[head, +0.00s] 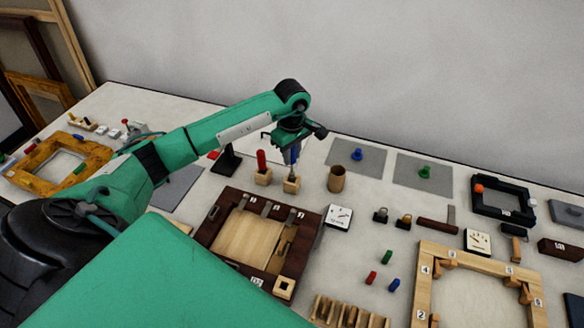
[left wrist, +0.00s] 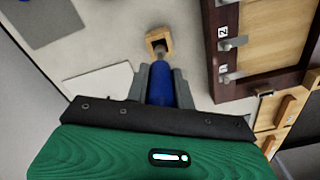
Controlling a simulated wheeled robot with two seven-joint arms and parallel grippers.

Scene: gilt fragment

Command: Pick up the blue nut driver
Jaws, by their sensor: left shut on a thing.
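The blue nut driver (head: 295,156) is upright over a small wooden block (head: 291,184) near the back middle of the table. In the left wrist view its blue handle (left wrist: 162,82) is between the two fingers of my left gripper (left wrist: 161,74), which is shut on it. Its metal shaft points toward the square wooden block (left wrist: 159,41); whether the tip is still inside the hole I cannot tell. In the head view my left gripper (head: 294,146) comes down from above on the handle. My right gripper is not in view.
A red-handled tool (head: 261,160) stands in another wooden block (head: 263,178) just left. A brown cup (head: 336,179) stands close on the right. A dark wooden frame (head: 222,214) lies in front. Grey mats with a blue knob (head: 357,154) and a green knob (head: 425,172) lie further right.

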